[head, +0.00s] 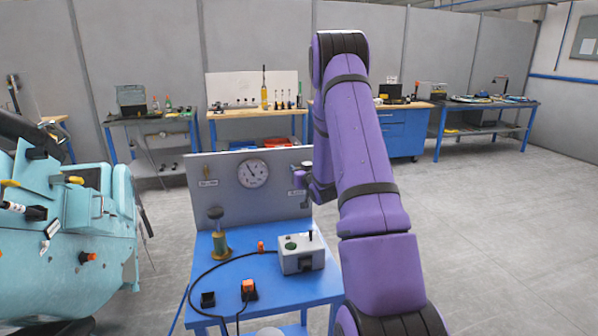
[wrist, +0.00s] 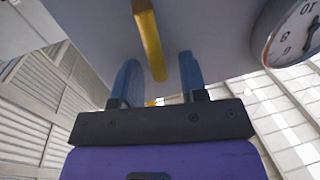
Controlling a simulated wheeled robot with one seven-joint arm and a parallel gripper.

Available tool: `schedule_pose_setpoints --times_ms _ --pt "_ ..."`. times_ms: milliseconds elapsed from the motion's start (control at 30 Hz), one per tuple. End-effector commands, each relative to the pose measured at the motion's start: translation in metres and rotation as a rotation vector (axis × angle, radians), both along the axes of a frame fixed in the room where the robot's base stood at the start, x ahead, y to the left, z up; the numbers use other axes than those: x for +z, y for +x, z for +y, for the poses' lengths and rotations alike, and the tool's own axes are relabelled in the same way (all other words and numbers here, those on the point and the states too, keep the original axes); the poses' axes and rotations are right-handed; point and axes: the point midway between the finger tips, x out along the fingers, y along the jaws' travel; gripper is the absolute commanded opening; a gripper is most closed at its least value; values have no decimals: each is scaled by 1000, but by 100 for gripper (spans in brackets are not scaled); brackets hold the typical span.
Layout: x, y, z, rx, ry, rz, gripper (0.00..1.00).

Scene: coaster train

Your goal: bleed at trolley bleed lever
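The yellow lever (wrist: 148,38) shows in the wrist view against the grey panel (wrist: 215,25). I take it to be the bleed lever. My gripper (wrist: 159,82) has its two blue fingers apart, one on each side of the lever's free end. A gap shows on both sides, and I cannot tell how deep the lever sits between the fingers. In the head view my purple arm reaches to the right part of the trolley's upright panel (head: 225,190) and hides the lever.
A round gauge (head: 253,173) is on the panel; it also shows in the wrist view (wrist: 290,32). The blue trolley top (head: 275,293) holds a grey box (head: 301,254), a brass-coloured fitting (head: 220,240) and a black cable. A turquoise machine (head: 70,225) stands at left. Floor at right is clear.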

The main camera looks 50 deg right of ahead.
Motion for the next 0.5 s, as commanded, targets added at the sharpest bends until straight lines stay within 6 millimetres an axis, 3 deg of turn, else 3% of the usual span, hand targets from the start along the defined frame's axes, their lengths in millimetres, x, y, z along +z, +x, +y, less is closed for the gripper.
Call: schedule_pose_setpoints --times_ms 167,333,500 --pt "0 0 0 0 0 0 37" --pt "0 0 0 0 0 0 0" --pt "0 0 0 0 -1 0 0"
